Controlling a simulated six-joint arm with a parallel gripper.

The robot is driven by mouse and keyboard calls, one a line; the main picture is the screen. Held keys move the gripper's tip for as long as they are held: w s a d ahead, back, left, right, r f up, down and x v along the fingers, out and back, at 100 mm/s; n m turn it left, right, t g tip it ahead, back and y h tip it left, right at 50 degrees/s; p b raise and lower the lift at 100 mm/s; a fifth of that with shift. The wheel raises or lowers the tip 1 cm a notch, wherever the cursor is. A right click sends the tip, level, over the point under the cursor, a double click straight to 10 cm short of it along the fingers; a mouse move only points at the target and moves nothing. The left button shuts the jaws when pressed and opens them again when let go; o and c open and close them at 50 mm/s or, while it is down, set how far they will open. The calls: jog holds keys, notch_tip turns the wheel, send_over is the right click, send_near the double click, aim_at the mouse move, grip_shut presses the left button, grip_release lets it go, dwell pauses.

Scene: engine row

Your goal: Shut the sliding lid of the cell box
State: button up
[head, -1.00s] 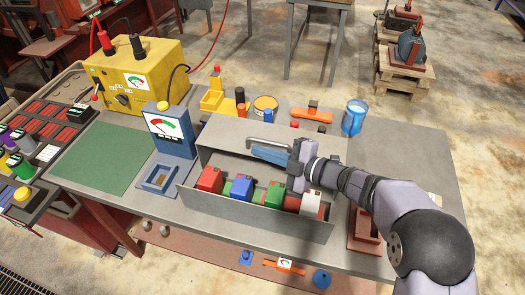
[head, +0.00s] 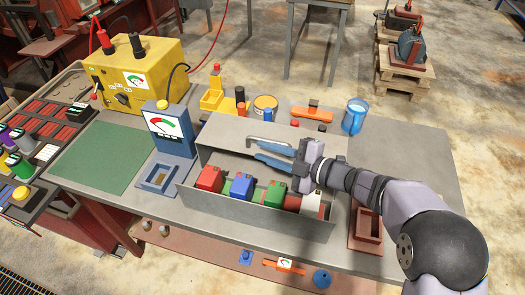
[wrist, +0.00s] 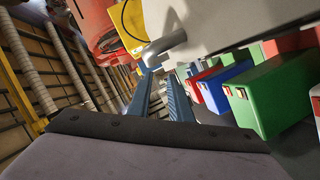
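The cell box (head: 255,217) is a long grey metal box on the bench. Its grey lid (head: 228,133) stands back along the far side, leaving the cells uncovered. The lid's pale bar handle (head: 256,138) shows beside my fingers; in the wrist view the handle (wrist: 165,46) lies just beyond the fingertips. My gripper (head: 259,152) is at the handle, above the box, its blue fingers parted with nothing seen between them. In the wrist view my gripper (wrist: 158,78) also shows a gap. I cannot tell whether a finger touches the handle.
Red (head: 209,178), blue (head: 241,187) and green (head: 275,193) cells sit in the box, with a red and white one at the right. A blue meter (head: 170,135) stands left of it. A blue mug (head: 353,118) and small parts stand behind. The bench's right end is largely clear.

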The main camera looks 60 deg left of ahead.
jog(key=shift+b+v, duration=0.8)
jog(key=shift+v, duration=2.1)
jog(key=s+a+r+g+b, duration=0.1)
jog(key=s+r+b, duration=0.25)
jog(key=s, duration=0.55)
jog(key=w+f+t+y, duration=0.1)
jog(key=w+t, duration=0.1)
jog(key=w, duration=0.1)
jog(key=w+f+t, duration=0.1)
jog(key=w+t, duration=0.1)
jog(key=t, duration=0.1)
jog(key=w+f+t+y, duration=0.1)
jog(key=w+f+t, duration=0.1)
jog(key=w, duration=0.1)
jog(key=shift+w+d+t+y, duration=0.3)
jog(key=shift+w+d+t, duration=0.05)
jog(key=shift+t, duration=0.05)
jog(key=shift+a, duration=0.1)
jog(key=p, duration=0.3)
send_near(261, 134)
jog(key=shift+s+a+r, duration=0.3)
jog(key=shift+a+r, duration=0.05)
jog(key=shift+a, duration=0.8)
jog(key=shift+s+a+r, duration=0.25)
jog(key=shift+a+r, duration=0.05)
jog(key=shift+a, duration=0.8)
jog(key=shift+s+a+r, duration=0.3)
jog(key=shift+a+r, duration=0.05)
jog(key=shift+a, duration=0.8)
